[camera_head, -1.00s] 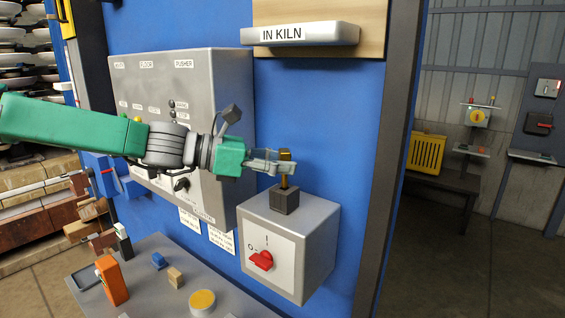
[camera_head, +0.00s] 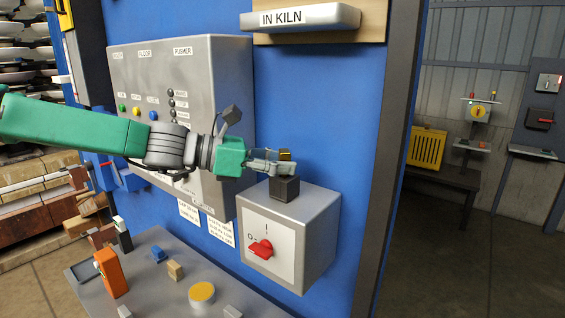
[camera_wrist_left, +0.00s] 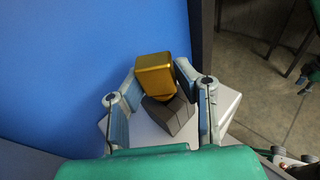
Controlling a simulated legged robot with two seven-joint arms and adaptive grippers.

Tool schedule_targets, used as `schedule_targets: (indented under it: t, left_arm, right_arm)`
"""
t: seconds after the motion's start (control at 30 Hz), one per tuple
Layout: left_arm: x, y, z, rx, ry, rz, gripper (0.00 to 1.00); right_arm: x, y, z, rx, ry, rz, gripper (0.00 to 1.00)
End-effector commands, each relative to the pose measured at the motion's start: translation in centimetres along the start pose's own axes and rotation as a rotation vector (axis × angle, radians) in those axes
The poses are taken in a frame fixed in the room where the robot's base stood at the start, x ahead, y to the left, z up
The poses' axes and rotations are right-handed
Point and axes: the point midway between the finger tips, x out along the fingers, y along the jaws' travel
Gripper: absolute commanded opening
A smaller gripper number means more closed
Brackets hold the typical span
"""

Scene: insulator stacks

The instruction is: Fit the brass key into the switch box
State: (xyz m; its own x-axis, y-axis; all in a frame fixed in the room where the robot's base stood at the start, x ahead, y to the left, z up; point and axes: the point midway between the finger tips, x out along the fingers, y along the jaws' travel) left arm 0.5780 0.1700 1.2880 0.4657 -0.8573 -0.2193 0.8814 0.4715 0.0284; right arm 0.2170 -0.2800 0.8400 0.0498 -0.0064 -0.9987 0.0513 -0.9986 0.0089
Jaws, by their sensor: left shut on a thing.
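The brass key (camera_head: 286,155) is in my left gripper (camera_head: 283,165), which is shut on it just above the dark block (camera_head: 286,190) on top of the grey switch box (camera_head: 312,235). In the left wrist view the key's golden head (camera_wrist_left: 155,75) stands between the two fingers, over the dark block (camera_wrist_left: 172,116). The head looks turned relative to the block. The key's lower part is hidden, so I cannot tell how deep it sits. The red switch handle (camera_head: 261,248) is on the box's front. My right gripper is not in view.
A grey control panel (camera_head: 225,75) with buttons is on the blue wall left of the box. Below, a grey shelf (camera_head: 150,257) holds an orange device (camera_head: 111,272), small blocks and a yellow-topped round button (camera_head: 202,293). An "IN KILN" sign (camera_head: 302,19) juts out above.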

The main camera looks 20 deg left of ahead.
Motion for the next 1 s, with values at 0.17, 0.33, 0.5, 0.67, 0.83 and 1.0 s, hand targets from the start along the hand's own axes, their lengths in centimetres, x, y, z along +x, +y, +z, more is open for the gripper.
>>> schedule_targets:
  t: [0.17, 0.33, 0.5, 0.67, 0.83, 1.0]
  left_arm:
    - [0.1, 0.0, -0.5, 0.0, -0.001, 0.0, 0.0]
    - [0.2, 0.0, -0.9, -0.001, -0.001, 0.0, 0.0]
    - [0.2, 0.0, -1.1, 0.0, -0.001, 0.0, 0.46]
    - [0.2, 0.0, -1.0, 0.0, 0.0, 0.0, 0.5]
    - [0.2, 0.0, -1.1, 0.0, 0.0, 0.0, 0.5]
    - [-1.3, 0.1, -1.0, 0.002, -0.002, 0.002, 0.5]
  right_arm:
    - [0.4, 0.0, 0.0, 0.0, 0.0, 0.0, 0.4]
    - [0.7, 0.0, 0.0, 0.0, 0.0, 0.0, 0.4]
    - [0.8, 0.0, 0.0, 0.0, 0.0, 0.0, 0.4]
    - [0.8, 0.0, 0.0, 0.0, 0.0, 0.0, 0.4]
    - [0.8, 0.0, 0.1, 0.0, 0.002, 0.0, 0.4]
    - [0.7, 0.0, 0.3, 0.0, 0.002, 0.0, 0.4]
